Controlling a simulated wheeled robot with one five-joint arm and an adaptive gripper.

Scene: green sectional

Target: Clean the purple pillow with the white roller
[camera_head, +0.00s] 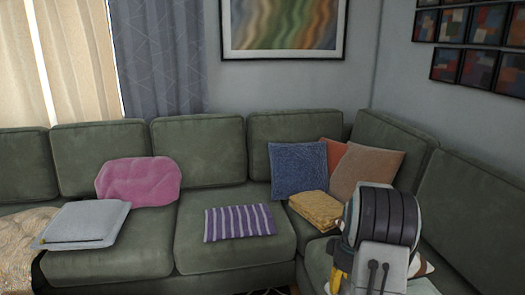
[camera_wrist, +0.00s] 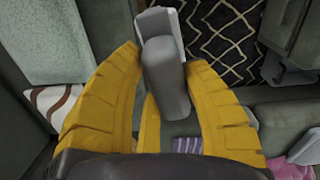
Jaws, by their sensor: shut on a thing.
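The purple pillow (camera_head: 239,222), striped purple and white, lies flat on the middle seat of the green sofa. A small part of it also shows low in the wrist view (camera_wrist: 187,145). My gripper (camera_wrist: 163,75) has its yellow fingers shut on the grey handle of the white roller (camera_wrist: 173,90). The roller's pale head points up, away from the palm, in the wrist view. In the head view my gripper (camera_head: 338,272) is at the lower right, right of the striped pillow and apart from it. I cannot make out the roller there.
A blue pillow (camera_head: 298,170), a brown pillow (camera_head: 366,171) and a folded yellow cloth (camera_head: 316,208) are in the sofa corner. The air above the striped pillow looks clear.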

